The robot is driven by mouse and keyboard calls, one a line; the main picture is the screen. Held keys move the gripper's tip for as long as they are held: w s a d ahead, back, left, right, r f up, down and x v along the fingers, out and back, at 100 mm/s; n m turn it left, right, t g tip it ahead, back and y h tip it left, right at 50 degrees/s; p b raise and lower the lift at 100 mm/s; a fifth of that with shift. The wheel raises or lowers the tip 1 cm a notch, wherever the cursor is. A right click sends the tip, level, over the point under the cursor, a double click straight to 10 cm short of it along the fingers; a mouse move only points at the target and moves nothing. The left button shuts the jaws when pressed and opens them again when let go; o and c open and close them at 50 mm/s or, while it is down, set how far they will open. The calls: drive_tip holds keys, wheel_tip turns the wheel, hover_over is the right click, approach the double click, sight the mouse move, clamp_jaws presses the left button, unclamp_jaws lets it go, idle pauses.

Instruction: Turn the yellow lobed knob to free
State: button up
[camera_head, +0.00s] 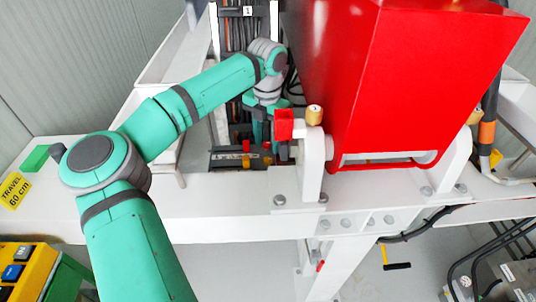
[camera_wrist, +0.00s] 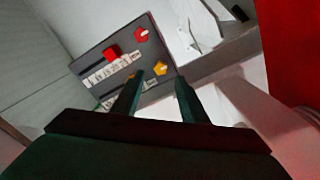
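In the wrist view the yellow lobed knob (camera_wrist: 160,69) sits on a dark grey panel (camera_wrist: 96,70), near its lower right edge. My gripper (camera_wrist: 160,79) is open, its two dark fingers apart. In this view the knob shows between the fingertips, with no visible contact; the remaining distance is hard to tell. In the head view the panel (camera_head: 228,160) lies below my wrist, and the knob (camera_head: 267,160) is a small yellow spot there.
The panel also carries a red knob (camera_wrist: 141,34), a red slider (camera_wrist: 112,51) and a small yellow slider (camera_wrist: 131,76) beside the left finger. A large red hopper (camera_head: 400,80) and a white bracket (camera_head: 313,165) stand close on the right. White frame beams surround the panel.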

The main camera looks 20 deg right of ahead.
sight(268, 159)
drive_tip(key=shift+f, duration=3.05)
clamp_jaws()
